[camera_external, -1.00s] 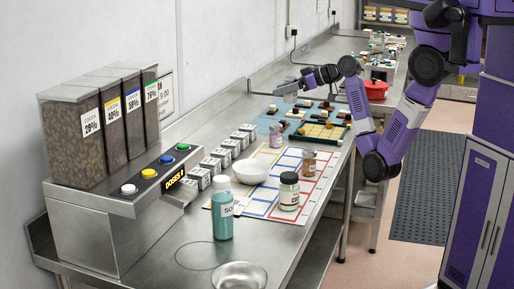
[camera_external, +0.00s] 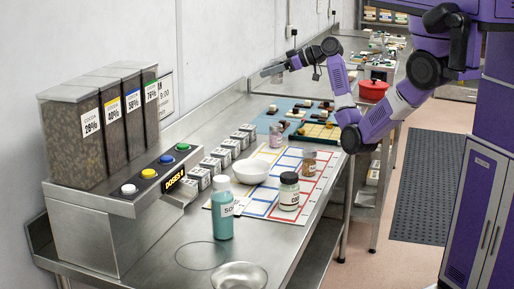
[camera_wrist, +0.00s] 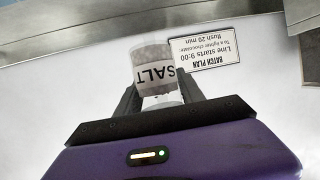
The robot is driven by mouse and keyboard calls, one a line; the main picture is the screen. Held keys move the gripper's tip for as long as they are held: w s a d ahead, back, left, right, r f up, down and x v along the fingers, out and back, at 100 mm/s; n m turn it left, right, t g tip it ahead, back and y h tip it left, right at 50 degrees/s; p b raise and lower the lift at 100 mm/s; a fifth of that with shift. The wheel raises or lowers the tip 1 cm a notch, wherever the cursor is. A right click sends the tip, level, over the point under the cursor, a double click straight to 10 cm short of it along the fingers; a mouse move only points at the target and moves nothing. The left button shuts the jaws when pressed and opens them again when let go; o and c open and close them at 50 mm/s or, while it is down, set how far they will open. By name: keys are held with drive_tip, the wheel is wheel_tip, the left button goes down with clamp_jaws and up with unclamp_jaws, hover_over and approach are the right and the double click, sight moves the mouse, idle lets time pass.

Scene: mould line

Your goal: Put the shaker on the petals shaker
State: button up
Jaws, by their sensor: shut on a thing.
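My gripper (camera_external: 274,69) is shut on a shaker (camera_wrist: 152,68) labelled SALT, seen upside down between the fingers in the wrist view. In the external view the held shaker is too small to make out clearly; it is in the air near the wall, above the back of the bench. A small pinkish jar (camera_external: 276,134), perhaps the petals shaker, stands upright at the near edge of the blue mat (camera_external: 262,122). Its label is not readable. The gripper is well above and beyond it, apart from it.
A brown jar (camera_external: 309,161), a dark-lidded jar (camera_external: 289,191) and a white bowl (camera_external: 252,171) stand near the gridded sheet (camera_external: 258,207). A teal bottle (camera_external: 222,210) is nearer. A tray with pieces (camera_external: 318,132) and a red pot (camera_external: 373,90) lie to the right.

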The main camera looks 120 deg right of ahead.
wheel_tip(320, 180, down, 16)
drive_tip(key=shift+r+p, duration=0.25)
drive_tip(key=shift+p, duration=0.2)
drive_tip(key=shift+f, duration=0.15)
drive_tip(key=o, duration=1.5)
drive_tip(key=shift+c, duration=0.2)
drive_tip(key=shift+s+a+r, duration=0.1)
drive_tip(key=shift+s+r, duration=0.05)
drive_tip(key=shift+r, duration=0.05)
drive_tip(key=b+v, duration=0.1)
drive_tip(key=v, duration=1)
drive_tip(key=shift+s+a, duration=0.25)
